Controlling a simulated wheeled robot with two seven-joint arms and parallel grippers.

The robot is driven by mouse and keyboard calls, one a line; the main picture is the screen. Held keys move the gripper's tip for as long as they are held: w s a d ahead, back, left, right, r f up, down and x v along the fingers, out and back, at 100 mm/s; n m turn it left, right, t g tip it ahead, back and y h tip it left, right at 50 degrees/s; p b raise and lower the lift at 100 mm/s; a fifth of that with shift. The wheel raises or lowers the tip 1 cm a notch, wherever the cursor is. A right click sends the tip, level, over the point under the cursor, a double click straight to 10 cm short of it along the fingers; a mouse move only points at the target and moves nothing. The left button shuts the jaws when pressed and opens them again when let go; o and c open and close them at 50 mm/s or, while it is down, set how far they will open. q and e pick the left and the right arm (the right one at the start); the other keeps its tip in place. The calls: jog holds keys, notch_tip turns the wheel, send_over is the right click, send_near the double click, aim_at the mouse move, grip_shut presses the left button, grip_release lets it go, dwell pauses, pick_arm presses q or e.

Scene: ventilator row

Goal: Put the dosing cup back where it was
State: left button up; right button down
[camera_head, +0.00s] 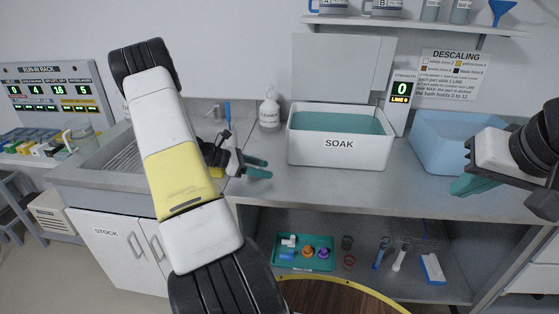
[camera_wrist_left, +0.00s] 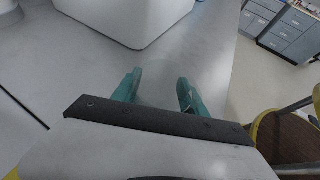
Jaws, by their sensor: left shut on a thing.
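My left gripper (camera_head: 258,168) is over the grey counter, left of the white SOAK tub. Its teal fingers also show in the left wrist view (camera_wrist_left: 160,92), apart with a gap between them. I cannot pick out the dosing cup for certain. Small cup-like items (camera_head: 347,243) stand on the lower shelf.
The SOAK tub (camera_head: 338,155) holds teal liquid. The blue basin (camera_head: 440,150) stands to its right and a white pump bottle (camera_head: 269,112) behind left. Below, a green tray (camera_head: 303,265) holds small parts. A sink (camera_head: 105,165) is at left. The counter front is clear.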

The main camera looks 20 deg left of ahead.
pick_arm(q)
jog(key=shift+f, duration=0.25)
jog(key=o, duration=1.4)
jog(key=shift+r, duration=0.1)
